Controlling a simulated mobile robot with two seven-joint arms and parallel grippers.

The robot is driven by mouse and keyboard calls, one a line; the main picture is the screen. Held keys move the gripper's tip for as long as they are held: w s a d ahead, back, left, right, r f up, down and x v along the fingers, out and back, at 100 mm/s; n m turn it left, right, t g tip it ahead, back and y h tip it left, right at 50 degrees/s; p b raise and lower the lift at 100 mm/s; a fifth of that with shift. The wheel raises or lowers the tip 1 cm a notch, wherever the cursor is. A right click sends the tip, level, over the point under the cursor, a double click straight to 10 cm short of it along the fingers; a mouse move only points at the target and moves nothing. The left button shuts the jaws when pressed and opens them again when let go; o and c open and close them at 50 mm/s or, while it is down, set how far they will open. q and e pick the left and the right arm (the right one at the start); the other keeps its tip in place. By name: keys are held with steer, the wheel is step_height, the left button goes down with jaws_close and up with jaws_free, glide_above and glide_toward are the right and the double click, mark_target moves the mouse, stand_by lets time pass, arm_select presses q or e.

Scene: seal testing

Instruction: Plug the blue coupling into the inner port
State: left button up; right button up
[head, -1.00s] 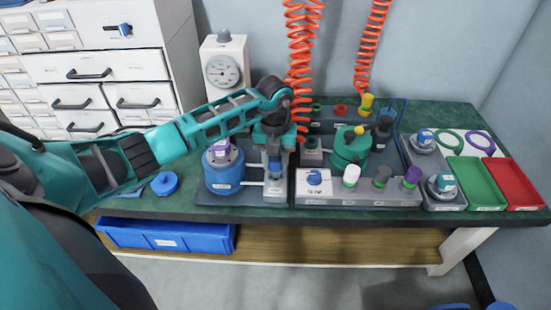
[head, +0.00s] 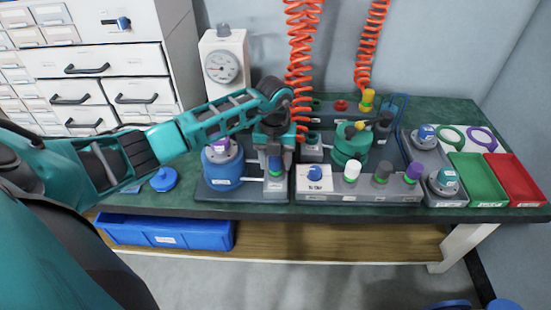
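My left gripper (head: 275,147) points down over a small grey block beside the round blue vessel (head: 223,172). The blue coupling (head: 275,166) shows just below its fingers, upright on top of that block (head: 275,185), with a thin green band at its base. The fingers are dark and small here, so I cannot tell whether they grip it. The port under the coupling is hidden. My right gripper is out of view.
To the right, a grey strip (head: 345,197) carries white (head: 351,173), grey (head: 382,174) and purple (head: 413,173) couplings. A green vessel (head: 350,147) stands behind it. Green (head: 478,177) and red (head: 516,178) trays lie at far right. Orange coiled hoses (head: 300,60) hang behind.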

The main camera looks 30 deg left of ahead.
arm_select(q)
steer(key=shift+o, duration=0.9)
steer(key=shift+r, duration=0.15)
step_height(320, 180, up, 13)
steer(key=p, duration=0.2)
steer(key=shift+f, duration=0.2)
